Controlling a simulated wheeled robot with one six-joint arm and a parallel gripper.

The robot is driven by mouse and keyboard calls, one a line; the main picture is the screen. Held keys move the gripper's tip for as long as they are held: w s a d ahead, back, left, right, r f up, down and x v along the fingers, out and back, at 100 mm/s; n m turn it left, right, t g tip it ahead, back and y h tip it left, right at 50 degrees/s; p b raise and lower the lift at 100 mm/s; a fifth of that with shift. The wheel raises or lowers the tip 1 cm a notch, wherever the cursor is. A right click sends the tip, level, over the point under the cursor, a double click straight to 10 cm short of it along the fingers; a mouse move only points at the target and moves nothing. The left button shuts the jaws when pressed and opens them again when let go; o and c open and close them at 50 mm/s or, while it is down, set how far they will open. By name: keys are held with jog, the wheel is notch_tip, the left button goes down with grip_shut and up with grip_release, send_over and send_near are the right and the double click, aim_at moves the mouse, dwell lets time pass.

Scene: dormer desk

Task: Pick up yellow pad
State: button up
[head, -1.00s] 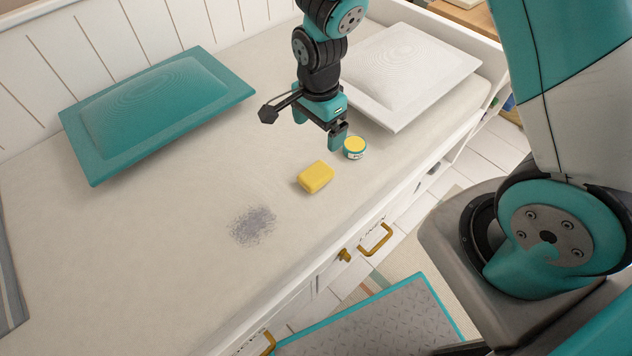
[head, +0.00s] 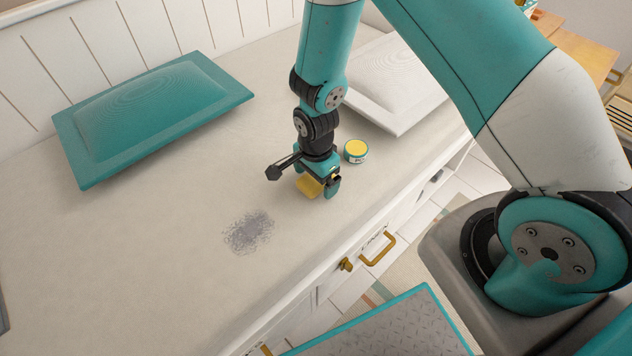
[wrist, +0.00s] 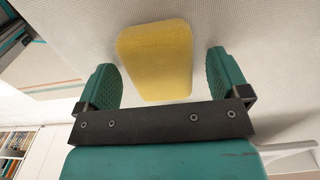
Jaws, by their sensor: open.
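In the wrist view the yellow pad (wrist: 157,58) sits between the two green fingers, with a gap on each side. My gripper (head: 318,190) is low over the pad and open. It also shows in the wrist view (wrist: 167,82), its fingers on either side of the pad and not closed on it.
A small round tub with a yellow top (head: 356,150) stands just behind and right of my gripper. A grey smudge (head: 249,232) marks the surface to the left.

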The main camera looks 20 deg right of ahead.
jog(key=shift+f, duration=0.2)
jog(key=c, duration=1.1)
jog(key=shift+o, duration=0.2)
jog(key=shift+r, duration=0.1)
notch_tip(320, 180, up, 20)
jog(key=p, duration=0.4)
jog(key=shift+p, duration=0.35)
jog(key=shift+o, duration=0.6)
